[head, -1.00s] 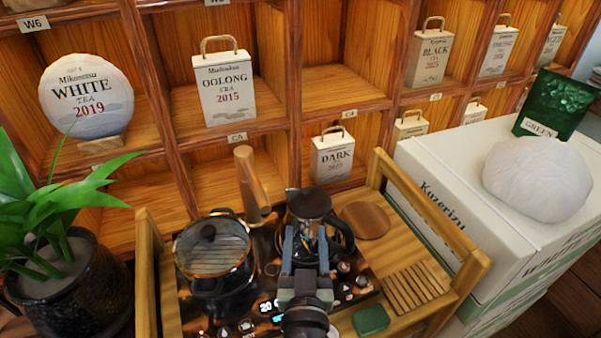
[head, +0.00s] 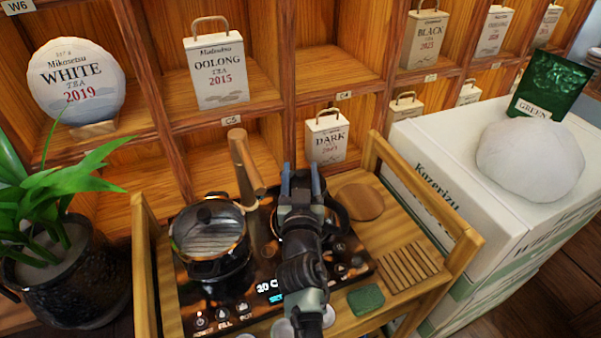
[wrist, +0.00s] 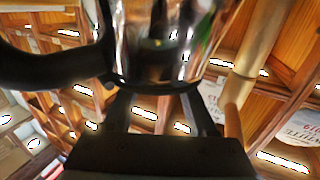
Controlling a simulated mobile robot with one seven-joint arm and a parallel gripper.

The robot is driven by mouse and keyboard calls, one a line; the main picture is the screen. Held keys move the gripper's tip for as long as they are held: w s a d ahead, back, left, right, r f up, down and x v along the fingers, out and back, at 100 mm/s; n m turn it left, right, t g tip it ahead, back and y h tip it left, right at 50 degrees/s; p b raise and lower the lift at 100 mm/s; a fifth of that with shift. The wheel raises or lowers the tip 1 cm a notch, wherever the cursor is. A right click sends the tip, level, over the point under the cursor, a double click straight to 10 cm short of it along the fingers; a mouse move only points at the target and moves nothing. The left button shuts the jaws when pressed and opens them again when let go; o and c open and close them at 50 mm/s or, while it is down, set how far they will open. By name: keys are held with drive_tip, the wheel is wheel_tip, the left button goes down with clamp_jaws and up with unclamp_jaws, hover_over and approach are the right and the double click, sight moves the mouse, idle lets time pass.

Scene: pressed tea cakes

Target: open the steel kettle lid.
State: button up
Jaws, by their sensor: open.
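The steel kettle stands on the black panel of the wooden tea stand, mostly hidden behind my gripper (head: 302,180) in the head view. Its black handle (head: 342,218) shows to the right. The lid is hidden behind the gripper there, so I cannot tell its state. In the wrist view the shiny kettle body (wrist: 165,45) fills the top middle, with the handle (wrist: 45,68) at left and a dark rim along its lower edge. My gripper (wrist: 160,106) is open, its two fingers apart at this rim. I cannot tell whether they touch it.
A glass pot with a dark lid (head: 208,240) stands just left of the kettle. An upright wooden handle (head: 243,165) rises close behind. A round wooden disc (head: 360,201) and a green block (head: 366,299) lie to the right. Stand rails (head: 425,205), white boxes (head: 440,160) and a plant (head: 60,225) flank the area.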

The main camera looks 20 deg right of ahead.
clamp_jaws()
idle(0.3)
idle(1.1)
